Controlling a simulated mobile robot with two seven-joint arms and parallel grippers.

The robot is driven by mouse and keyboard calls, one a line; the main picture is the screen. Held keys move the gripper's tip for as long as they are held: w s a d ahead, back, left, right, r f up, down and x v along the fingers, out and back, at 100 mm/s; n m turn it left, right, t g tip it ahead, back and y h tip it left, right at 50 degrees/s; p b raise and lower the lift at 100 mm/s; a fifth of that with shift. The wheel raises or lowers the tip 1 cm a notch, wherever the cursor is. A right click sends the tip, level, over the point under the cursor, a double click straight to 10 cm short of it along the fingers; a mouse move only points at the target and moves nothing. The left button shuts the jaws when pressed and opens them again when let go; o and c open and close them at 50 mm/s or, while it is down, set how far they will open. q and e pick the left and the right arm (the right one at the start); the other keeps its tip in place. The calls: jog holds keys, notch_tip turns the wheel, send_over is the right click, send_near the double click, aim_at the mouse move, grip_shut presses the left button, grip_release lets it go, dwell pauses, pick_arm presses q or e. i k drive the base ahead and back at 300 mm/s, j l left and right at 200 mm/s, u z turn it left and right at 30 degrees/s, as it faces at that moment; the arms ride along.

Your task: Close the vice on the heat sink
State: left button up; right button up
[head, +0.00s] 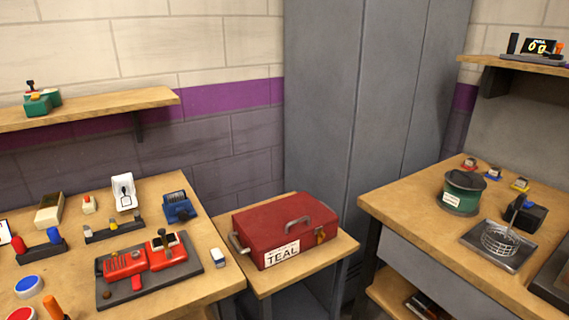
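I cannot clearly make out the vice or the heat sink. A small blue block with a dark ribbed top (179,207) stands at the back right of the left bench; I cannot tell if it is either one. A red two-part device (126,264) with ribs and a dark lever lies on a dark board (190,272) near the front of that bench. Its use is unclear at this size. Neither of my grippers shows in the head view.
A red toolbox (285,228) labelled TEAL sits on a low stand between the benches. The right bench (410,197) holds a green spool (463,193) and a wire basket (500,240). Several small items crowd the left bench (155,190). A grey cabinet (325,90) stands behind.

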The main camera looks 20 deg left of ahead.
aim_at(183, 216)
jog(key=k+u, duration=0.1)
jog(key=u, duration=0.3)
jog(key=k+u, duration=0.1)
jog(key=u, duration=0.3)
jog(key=k+j+u, duration=0.1)
jog(key=u, duration=0.3)
jog(key=i+l+u, duration=0.2)
jog(key=l+u, duration=0.25)
jog(key=i+l+u, duration=0.15)
jog(key=l+u, duration=1.25)
jog(key=i+j, duration=0.05)
